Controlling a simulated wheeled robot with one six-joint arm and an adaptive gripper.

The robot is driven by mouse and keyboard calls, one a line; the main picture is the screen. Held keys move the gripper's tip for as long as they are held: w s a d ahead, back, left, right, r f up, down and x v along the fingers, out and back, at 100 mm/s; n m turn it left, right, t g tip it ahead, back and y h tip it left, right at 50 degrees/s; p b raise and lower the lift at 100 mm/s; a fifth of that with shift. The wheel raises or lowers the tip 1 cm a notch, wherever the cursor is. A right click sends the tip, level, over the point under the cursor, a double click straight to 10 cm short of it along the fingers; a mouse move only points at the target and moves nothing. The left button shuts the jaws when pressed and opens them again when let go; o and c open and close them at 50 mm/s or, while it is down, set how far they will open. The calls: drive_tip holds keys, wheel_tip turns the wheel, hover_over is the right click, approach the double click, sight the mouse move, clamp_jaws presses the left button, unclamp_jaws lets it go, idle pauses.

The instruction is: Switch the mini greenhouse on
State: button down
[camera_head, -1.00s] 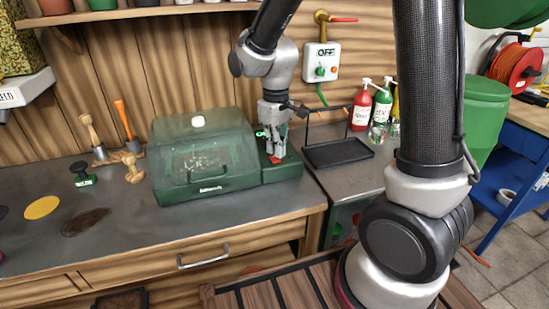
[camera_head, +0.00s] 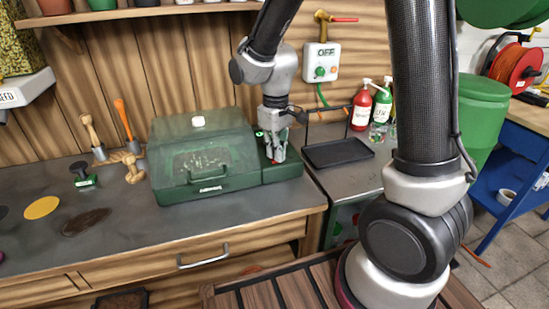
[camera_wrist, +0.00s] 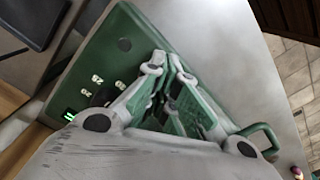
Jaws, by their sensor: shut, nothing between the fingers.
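The mini greenhouse (camera_head: 205,150) is a dark green box with a clear lid, and it stands shut on the grey worktop. Its control panel (camera_head: 283,172) sticks out at the right end. My gripper (camera_head: 277,160) is shut and empty, pointing down over this panel. A bit of red shows at its fingertips, and the fingers hide most of it. In the wrist view, my gripper (camera_wrist: 172,100) covers part of the green panel (camera_wrist: 125,45). White numbers and a lit green display (camera_wrist: 69,116) show on the panel there. I cannot tell whether the fingertips touch the panel.
A black tray stand (camera_head: 337,152) and red and green bottles stand to the right. A wall box (camera_head: 321,62) marked OFF hangs behind. Small tools and a stamp (camera_head: 82,175) stand to the left. The worktop in front of the greenhouse is mostly clear.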

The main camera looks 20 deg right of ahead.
drive_tip(key=shift+f, duration=0.35)
drive_tip(key=shift+r, duration=3.5)
drive_tip(key=s+d+r+m+t, duration=0.2)
drive_tip(key=s+d+r+m, duration=0.1)
drive_tip(key=s+d+r, duration=0.2)
drive_tip(key=s+d+r+m+t, duration=0.2)
drive_tip(key=s+d+r, duration=0.4)
drive_tip(key=s+d, duration=0.4)
drive_tip(key=s+m, duration=0.1)
drive_tip(key=s, duration=0.3)
